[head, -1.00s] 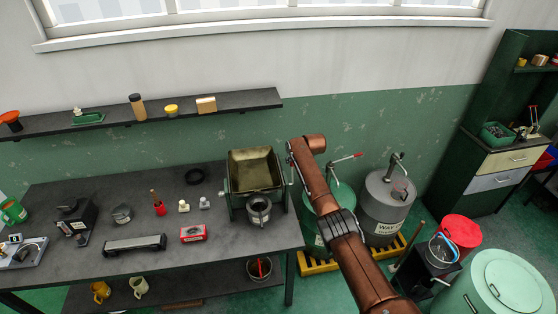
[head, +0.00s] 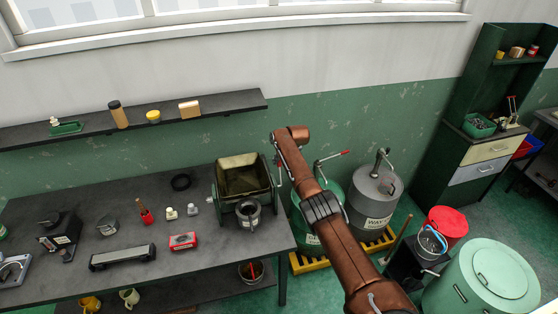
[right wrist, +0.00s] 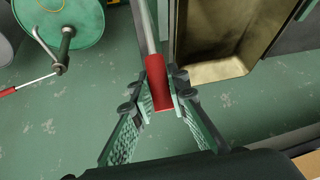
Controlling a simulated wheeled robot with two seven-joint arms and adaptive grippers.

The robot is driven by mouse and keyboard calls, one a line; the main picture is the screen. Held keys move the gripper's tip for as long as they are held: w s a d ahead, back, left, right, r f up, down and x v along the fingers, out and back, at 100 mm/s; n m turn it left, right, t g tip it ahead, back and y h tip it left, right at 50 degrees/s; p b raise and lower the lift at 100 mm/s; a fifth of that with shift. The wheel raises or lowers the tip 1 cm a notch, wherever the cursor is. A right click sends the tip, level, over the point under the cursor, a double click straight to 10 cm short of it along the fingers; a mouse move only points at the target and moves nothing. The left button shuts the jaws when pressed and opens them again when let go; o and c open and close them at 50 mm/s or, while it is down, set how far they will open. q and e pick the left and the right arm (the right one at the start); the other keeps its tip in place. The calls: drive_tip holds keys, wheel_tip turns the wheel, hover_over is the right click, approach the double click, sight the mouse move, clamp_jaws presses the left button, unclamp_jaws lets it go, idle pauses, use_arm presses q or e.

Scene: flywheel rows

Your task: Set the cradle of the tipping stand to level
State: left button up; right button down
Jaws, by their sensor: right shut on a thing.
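The tipping stand (head: 221,204) is a green frame at the right end of the dark workbench. Its brassy, box-shaped cradle (head: 241,177) has its open side up and toward me; I cannot tell its exact tilt. The cradle (right wrist: 212,55) also shows at the upper right of the right wrist view. My right gripper (right wrist: 163,82) is shut on the red grip (right wrist: 160,95) of a metal lever, beside the cradle. In the head view my right gripper (head: 277,158) is at the stand's right side, mostly hidden by my forearm. My left gripper is out of view.
A grey metal cup (head: 248,213) stands in front of the cradle. Small tools and a red box (head: 183,241) lie to its left on the workbench (head: 215,262). Green and grey drums (head: 372,196) with pumps stand right of the bench, near my right arm.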

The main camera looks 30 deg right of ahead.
drive_tip(key=c, duration=2.3)
unclamp_jaws()
drive_tip(key=shift+w+r, duration=0.1)
drive_tip(key=o, duration=0.5)
drive_tip(key=shift+w+f, duration=0.15)
drive_tip(key=shift+f, duration=0.05)
drive_tip(key=shift+c, duration=0.2)
drive_tip(key=shift+r, duration=0.1)
drive_tip(key=shift+s+r, duration=0.3)
drive_tip(key=shift+r, duration=0.05)
drive_tip(key=v, duration=1.1)
drive_tip(key=shift+s, duration=0.1)
